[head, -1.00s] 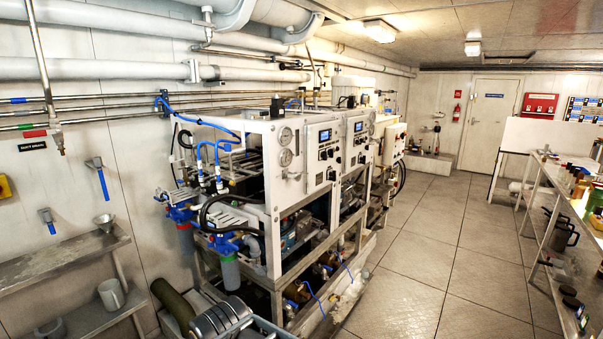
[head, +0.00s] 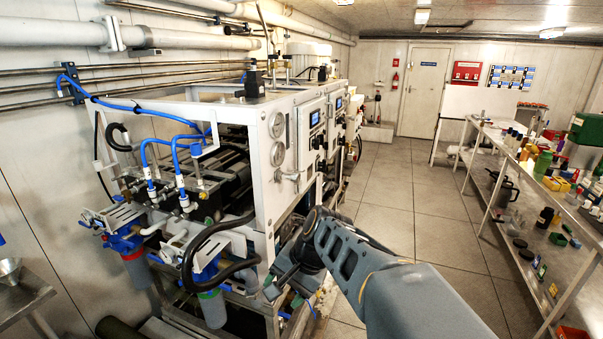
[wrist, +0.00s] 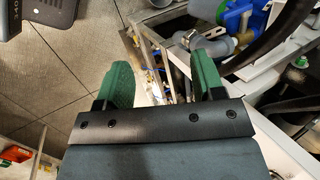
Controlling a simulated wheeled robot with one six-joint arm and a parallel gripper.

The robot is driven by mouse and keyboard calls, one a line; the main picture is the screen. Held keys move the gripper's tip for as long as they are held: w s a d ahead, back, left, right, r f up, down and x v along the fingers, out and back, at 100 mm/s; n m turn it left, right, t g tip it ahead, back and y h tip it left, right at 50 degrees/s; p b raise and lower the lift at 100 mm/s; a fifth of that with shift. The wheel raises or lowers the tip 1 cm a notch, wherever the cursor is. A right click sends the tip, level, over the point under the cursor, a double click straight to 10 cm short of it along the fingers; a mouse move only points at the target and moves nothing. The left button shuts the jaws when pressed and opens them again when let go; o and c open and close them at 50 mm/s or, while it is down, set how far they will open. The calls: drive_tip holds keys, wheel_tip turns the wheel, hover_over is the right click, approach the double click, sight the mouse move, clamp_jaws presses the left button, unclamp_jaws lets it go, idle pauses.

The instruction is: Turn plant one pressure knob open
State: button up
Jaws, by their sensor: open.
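The nearer watermaker unit (head: 262,200), a white-framed machine, stands left of centre in the head view. Its end panel carries two round gauges (head: 277,139) with a small metal valve handle (head: 290,176) below them. Its front panel has a blue display and dark knobs (head: 320,166); I cannot tell which one is the pressure knob. My gripper (head: 280,278) is low in front of the unit, below the panel and apart from the knobs. In the wrist view its two green fingers (wrist: 163,86) are spread with nothing between them.
Blue-capped filter housings (head: 210,285) and blue hoses are at the unit's left end. A second unit (head: 337,110) stands behind. The tiled aisle (head: 415,190) to the right is clear. A cluttered bench (head: 500,150) runs along the right.

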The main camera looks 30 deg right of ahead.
drive_tip(key=w+d+r+m+t+y, duration=0.2)
drive_tip(key=w+d+r+m+y, duration=0.25)
drive_tip(key=w+m, duration=0.35)
drive_tip(key=m+t+y+p, duration=0.1)
drive_tip(key=m+t+y, duration=0.2)
drive_tip(key=m+t, duration=0.6)
approach(299, 179)
drive_tip(key=shift+m+g, duration=0.3)
drive_tip(key=shift+m, duration=0.4)
drive_tip(key=p+x, duration=0.1)
drive_tip(key=x, duration=0.3)
drive_tip(key=p+x, duration=0.1)
drive_tip(key=x, duration=0.7)
drive_tip(key=shift+r+p, duration=0.4)
drive_tip(key=c, duration=0.9)
drive_tip(key=shift+f, duration=0.1)
